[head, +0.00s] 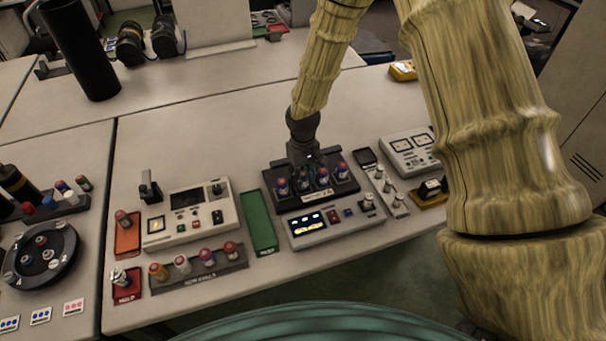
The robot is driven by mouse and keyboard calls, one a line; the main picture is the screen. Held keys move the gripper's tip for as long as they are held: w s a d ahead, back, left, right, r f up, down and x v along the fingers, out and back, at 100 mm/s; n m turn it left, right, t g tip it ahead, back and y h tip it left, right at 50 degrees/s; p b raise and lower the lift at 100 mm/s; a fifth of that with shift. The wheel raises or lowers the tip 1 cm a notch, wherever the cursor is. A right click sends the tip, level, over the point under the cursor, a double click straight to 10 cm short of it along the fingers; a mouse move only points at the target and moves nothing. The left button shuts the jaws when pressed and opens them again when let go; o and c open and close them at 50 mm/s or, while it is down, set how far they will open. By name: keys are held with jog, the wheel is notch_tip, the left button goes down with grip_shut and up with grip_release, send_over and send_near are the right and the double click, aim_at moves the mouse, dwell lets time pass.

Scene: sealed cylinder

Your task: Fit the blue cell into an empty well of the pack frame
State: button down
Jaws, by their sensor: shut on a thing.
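The black pack frame (272,207) stands on the table near the middle of the head view. Several small cells with blue bodies and pale or reddish tops stand in a row along it, one at its left end (282,187) and one at its right end (343,171). My gripper (308,162) points down over the back middle of the frame, close above or at the wells. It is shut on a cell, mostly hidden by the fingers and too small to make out. I cannot tell whether that cell is inside a well.
A dark rack (200,283) at the front holds a row of coloured cells. A control box (330,230) sits just in front of the frame. A green tray (261,220) lies left, a white instrument (185,215) farther left, and a slim switch panel (383,185) right.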

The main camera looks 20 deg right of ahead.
aim_at(303, 174)
jog(key=shift+f, duration=0.25)
jog(key=c, duration=1.1)
grip_release()
jog(key=shift+c, duration=0.2)
notch_tip(303, 174, up, 13)
jog(key=b, duration=0.3)
jog(key=shift+f+b, duration=0.2)
jog(key=shift+b, duration=0.1)
